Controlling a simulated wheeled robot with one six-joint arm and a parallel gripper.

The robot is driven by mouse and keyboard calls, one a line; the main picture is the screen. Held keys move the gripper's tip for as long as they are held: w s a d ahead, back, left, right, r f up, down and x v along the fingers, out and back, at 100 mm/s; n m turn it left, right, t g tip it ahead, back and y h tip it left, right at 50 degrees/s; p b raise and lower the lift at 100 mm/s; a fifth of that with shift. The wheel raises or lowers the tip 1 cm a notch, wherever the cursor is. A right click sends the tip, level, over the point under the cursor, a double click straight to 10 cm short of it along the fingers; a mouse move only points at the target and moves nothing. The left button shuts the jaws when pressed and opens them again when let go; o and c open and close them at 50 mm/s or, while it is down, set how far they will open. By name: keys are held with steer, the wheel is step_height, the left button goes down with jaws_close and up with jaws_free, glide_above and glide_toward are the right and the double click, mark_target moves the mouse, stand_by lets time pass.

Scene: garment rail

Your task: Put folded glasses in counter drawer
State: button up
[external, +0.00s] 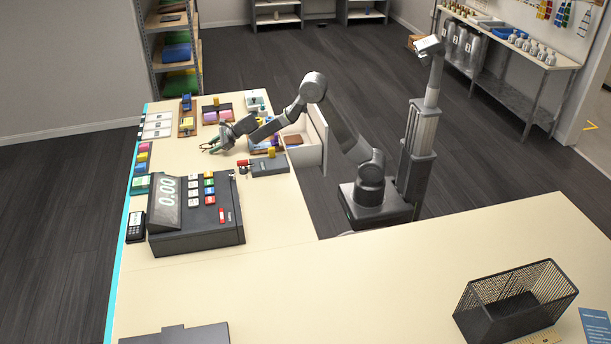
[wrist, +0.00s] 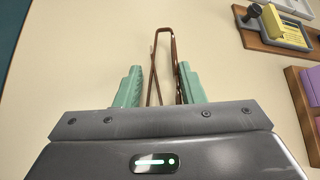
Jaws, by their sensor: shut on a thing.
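The folded glasses (wrist: 164,36) are thin and brown and stick out from between the green fingers of my gripper (wrist: 158,88) in the wrist view. My gripper is shut on them. In the external view my gripper (external: 214,147) is low over the counter, left of the drawer; the glasses are too small there to make out clearly. The white counter drawer (external: 305,157) stands open on the counter's right side, beside my arm. A brown item (external: 293,140) shows inside it.
On the counter (external: 270,265) stand a cash register (external: 195,215), a dark box (external: 269,166) near the drawer, and trays of coloured items (external: 218,112) behind my gripper. A black wire basket (external: 515,300) is at the front right. The near counter is mostly clear.

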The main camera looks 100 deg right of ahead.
steer(key=shift+f, duration=0.1)
steer(key=o, duration=0.7)
steer(key=v, duration=1.1)
steer(key=shift+s+r+p, duration=0.2)
steer(key=shift+r+p, duration=0.1)
steer(key=shift+r, duration=0.05)
steer(key=o, duration=0.4)
steer(key=shift+s+r, duration=0.1)
steer(key=shift+s, duration=0.15)
steer(key=shift+c, duration=0.2)
